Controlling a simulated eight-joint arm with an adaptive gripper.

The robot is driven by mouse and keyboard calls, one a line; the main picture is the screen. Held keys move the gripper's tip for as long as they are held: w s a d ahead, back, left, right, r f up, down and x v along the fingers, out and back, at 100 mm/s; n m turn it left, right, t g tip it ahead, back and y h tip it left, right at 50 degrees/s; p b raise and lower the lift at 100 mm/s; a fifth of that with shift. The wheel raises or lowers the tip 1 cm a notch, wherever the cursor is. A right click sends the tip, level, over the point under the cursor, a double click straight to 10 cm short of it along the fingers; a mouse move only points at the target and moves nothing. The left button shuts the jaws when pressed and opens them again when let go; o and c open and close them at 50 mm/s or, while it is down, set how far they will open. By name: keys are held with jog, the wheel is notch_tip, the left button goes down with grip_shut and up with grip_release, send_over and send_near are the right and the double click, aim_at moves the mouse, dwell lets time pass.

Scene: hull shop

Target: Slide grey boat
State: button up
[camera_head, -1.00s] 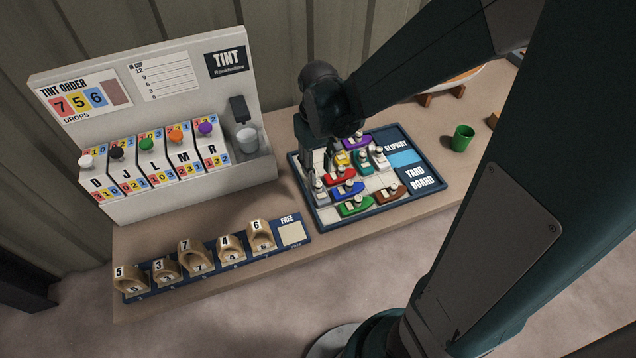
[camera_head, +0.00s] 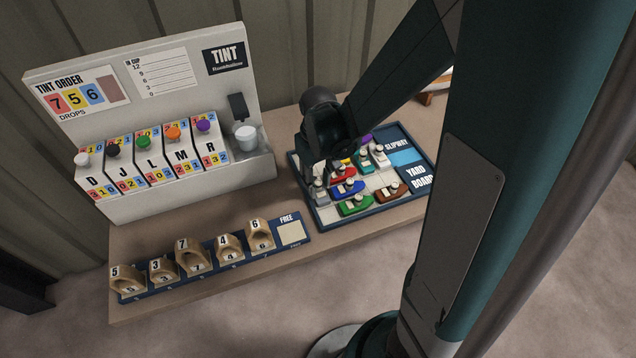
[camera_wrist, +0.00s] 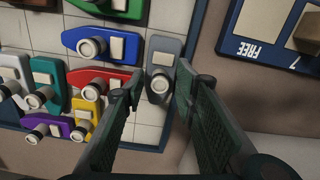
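The grey boat (camera_wrist: 164,56) lies along the edge of the yard board, at its left side in the head view (camera_head: 320,194). It has a round peg and a pale block on its deck. My gripper (camera_wrist: 160,90) is open in the wrist view, with one finger on each side of the boat's peg end. I cannot tell whether the fingers touch it. In the head view my gripper (camera_head: 318,165) is over the board's left part and hides some of it. The yard board (camera_head: 326,227) has a dark blue frame and a light grid.
Blue (camera_wrist: 100,44), red (camera_wrist: 105,79) and green (camera_wrist: 125,8) boats lie near the grey one. Yellow, purple, teal, white and brown boats are also on the board. A numbered rack (camera_head: 215,262) and the tint machine (camera_head: 160,190) stand to the left.

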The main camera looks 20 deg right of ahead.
jog(key=shift+f, duration=0.1)
grip_shut()
jog(key=shift+s, duration=3.35)
grip_release()
jog(key=shift+s, duration=0.15)
jog(key=shift+r, duration=0.25)
notch_tip(320, 180, up, 12)
jog(key=shift+f, duration=0.25)
